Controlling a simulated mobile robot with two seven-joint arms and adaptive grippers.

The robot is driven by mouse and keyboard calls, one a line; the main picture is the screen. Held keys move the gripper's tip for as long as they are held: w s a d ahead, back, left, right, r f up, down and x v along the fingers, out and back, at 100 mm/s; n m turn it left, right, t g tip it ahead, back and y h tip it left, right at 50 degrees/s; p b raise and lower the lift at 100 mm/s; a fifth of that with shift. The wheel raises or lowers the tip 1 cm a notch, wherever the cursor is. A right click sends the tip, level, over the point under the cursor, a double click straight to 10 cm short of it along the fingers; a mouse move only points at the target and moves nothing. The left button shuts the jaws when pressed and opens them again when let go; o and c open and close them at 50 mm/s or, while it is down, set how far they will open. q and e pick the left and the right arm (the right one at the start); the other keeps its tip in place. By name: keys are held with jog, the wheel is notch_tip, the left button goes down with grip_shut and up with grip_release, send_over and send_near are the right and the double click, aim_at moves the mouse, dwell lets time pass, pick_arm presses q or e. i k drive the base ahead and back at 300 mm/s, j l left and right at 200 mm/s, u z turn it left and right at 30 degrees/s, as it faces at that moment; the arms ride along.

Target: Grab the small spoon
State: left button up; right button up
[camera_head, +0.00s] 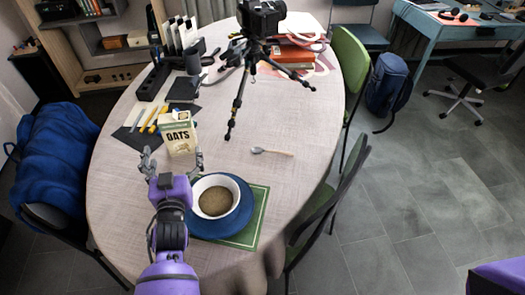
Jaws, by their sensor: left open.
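The small spoon (270,152) lies flat on the oval table (255,110), with its grey bowl to the left and a light handle to the right. My left gripper (172,162) is open, with its two fingers spread apart in front of the oats carton (179,137). It is to the left of the spoon and well apart from it. I cannot tell whether the fingers touch the carton. My right gripper is not in view.
A white bowl (215,196) of brown food sits on a blue plate (244,222) over a green mat (258,205), between my left arm and the spoon's near side. A camera tripod (238,105) stands behind the spoon. Bare table surrounds the spoon.

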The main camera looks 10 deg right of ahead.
aim_at(255, 150)
jog(key=i+l+z, duration=0.1)
jog(key=l+z, duration=0.35)
jog(key=i+l+z, duration=0.1)
jog(key=z, duration=0.35)
jog(key=i+l, duration=0.05)
jog(key=l, duration=0.05)
